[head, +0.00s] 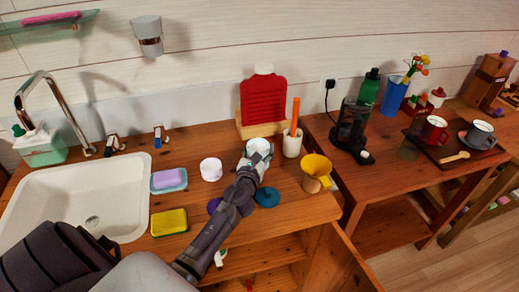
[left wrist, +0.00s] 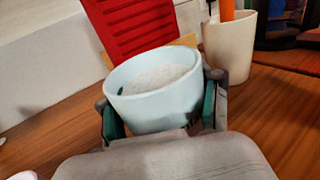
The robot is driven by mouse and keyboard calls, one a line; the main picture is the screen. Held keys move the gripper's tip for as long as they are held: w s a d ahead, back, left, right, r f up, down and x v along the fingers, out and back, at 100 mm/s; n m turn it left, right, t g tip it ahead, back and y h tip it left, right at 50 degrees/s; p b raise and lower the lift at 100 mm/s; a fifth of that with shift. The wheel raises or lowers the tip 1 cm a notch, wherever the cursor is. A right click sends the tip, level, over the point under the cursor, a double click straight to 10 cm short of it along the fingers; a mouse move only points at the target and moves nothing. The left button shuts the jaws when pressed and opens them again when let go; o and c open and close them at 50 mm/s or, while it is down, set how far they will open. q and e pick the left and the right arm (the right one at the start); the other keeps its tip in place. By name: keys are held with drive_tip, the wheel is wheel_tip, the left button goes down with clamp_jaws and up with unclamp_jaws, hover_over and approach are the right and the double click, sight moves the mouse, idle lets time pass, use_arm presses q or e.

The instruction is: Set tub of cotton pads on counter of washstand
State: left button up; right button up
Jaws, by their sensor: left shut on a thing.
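The tub of cotton pads (head: 259,147), a pale round tub with white contents, is between the fingers of my left gripper (head: 254,160). In the left wrist view the tub (left wrist: 152,108) is upright, with a green-padded finger of the gripper (left wrist: 160,118) on each side. It is over the rear part of the wooden washstand counter (head: 290,207), in front of a red ribbed bottle (head: 264,102) and left of a cream cup (head: 292,143). I cannot tell whether its base touches the counter. My right gripper is not in view.
A white sink (head: 75,200) fills the counter's left side. Nearby are a white round container (head: 211,169), a soap dish (head: 168,181), a yellow sponge (head: 169,222), a blue disc (head: 267,197) and a yellow cup (head: 315,170). Bare wood shows at the front right.

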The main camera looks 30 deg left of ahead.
use_arm(q)
drive_tip(key=o, duration=1.3)
drive_tip(key=v, duration=1.1)
drive_tip(key=shift+s+d+r, duration=0.1)
drive_tip(key=shift+s+d, duration=0.15)
drive_tip(key=shift+s, duration=0.25)
